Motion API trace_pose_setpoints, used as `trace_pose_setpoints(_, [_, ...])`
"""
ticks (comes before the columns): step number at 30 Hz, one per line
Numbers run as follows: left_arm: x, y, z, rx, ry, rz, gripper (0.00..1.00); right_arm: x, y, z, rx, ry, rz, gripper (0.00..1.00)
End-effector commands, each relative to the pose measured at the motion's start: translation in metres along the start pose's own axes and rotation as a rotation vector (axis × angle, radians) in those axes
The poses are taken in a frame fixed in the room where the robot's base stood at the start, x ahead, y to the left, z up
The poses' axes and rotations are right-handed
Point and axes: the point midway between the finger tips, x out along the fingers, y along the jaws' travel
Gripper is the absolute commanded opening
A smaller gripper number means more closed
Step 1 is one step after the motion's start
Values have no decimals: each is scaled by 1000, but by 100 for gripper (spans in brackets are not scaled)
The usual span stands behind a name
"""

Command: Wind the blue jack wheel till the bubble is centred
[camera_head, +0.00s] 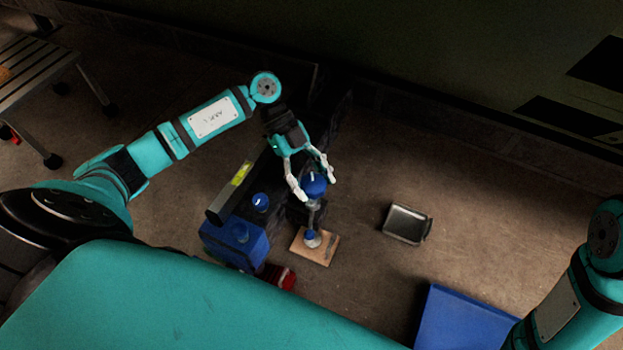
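The blue jack wheel (314,186) sits on top of a slim upright jack (313,218), whose foot stands on a wooden board (325,250). My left gripper (318,189) reaches down to the wheel, with one pale finger on each side of it. The fingers stand wide around the wheel, but I cannot tell whether they press on it. A yellow-green level vial (241,173) shows on a dark bar left of the jack. Its bubble is too small to make out. My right gripper is out of view; only part of that arm shows at the right edge.
A blue block (234,245) and a red item (277,276) lie left of the board. A metal tray (407,223) lies on the floor to the right. A blue bin or panel (465,318) is at the bottom right. A slatted bench (35,68) stands top left.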

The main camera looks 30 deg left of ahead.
Motion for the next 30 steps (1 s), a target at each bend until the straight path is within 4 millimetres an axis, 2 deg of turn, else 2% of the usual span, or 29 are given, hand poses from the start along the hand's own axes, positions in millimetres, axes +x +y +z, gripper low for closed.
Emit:
trace_pose_setpoints(1, [0, 0, 0, 0, 0, 1, 41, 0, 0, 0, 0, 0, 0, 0])
trace_pose_setpoints(6, [0, 0, 0, 0, 0, 1, 21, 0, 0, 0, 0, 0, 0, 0])
trace_pose_setpoints(19, [-3, -2, -2, 74, -1, 75, 21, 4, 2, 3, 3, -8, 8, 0])
trace_pose_setpoints(22, [-3, -2, -3, 124, -1, 126, 21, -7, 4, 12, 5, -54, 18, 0])
trace_pose_setpoints(30, [-2, -4, -3, 299, -1, 301, 21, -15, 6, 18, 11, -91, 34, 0])
